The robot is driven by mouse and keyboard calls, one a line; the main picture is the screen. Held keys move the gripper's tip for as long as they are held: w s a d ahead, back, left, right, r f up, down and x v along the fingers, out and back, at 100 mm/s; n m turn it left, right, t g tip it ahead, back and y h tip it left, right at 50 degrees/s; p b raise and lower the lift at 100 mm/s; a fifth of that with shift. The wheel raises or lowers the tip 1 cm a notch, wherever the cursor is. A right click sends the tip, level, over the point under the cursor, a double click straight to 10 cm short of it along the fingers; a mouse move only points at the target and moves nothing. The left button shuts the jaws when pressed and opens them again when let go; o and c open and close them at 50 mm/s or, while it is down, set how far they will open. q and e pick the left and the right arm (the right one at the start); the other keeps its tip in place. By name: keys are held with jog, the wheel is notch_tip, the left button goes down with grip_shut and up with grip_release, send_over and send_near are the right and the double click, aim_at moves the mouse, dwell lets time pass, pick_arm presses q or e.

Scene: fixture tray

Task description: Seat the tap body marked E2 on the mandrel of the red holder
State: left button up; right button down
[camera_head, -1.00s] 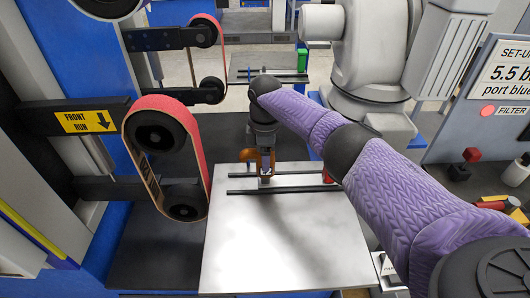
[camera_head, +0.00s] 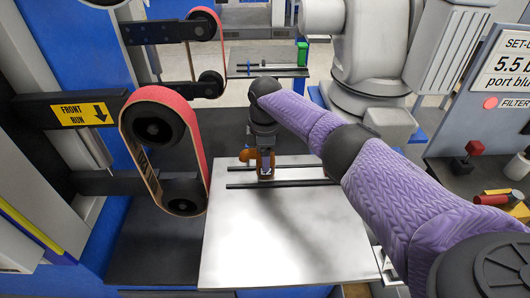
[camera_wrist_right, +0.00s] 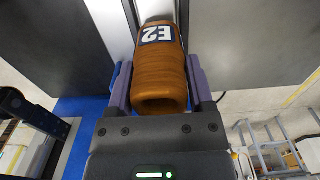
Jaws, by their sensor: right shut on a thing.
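The tap body marked E2 is orange-brown and shows beside the arm's end in the head view (camera_head: 249,154). In the right wrist view the tap body (camera_wrist_right: 160,80) lies between the purple fingers, its open round end toward the camera and its E2 label facing up. My right gripper (camera_head: 266,169) is shut on it, over the far part of the pale tray near two dark rails. I cannot tell the height above the rails. The red holder does not show now; my right arm covers the right end of the rails. My left gripper is out of view.
A pale metal tray (camera_head: 280,235) lies in front, mostly bare. A red sanding belt (camera_head: 190,112) stands close on its left. A large grey-white machine (camera_head: 370,60) stands behind.

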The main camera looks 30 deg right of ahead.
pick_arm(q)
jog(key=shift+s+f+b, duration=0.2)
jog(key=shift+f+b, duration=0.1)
pick_arm(e)
jog(key=shift+f, duration=0.5)
jog(key=shift+c, duration=1.8)
grip_release()
jog(key=o, duration=0.4)
jog(key=shift+c, duration=0.2)
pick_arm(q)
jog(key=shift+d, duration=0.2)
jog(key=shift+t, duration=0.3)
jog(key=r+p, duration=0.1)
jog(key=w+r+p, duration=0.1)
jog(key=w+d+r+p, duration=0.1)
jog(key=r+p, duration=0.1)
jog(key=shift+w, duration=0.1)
pick_arm(e)
notch_tip(320, 180, up, 10)
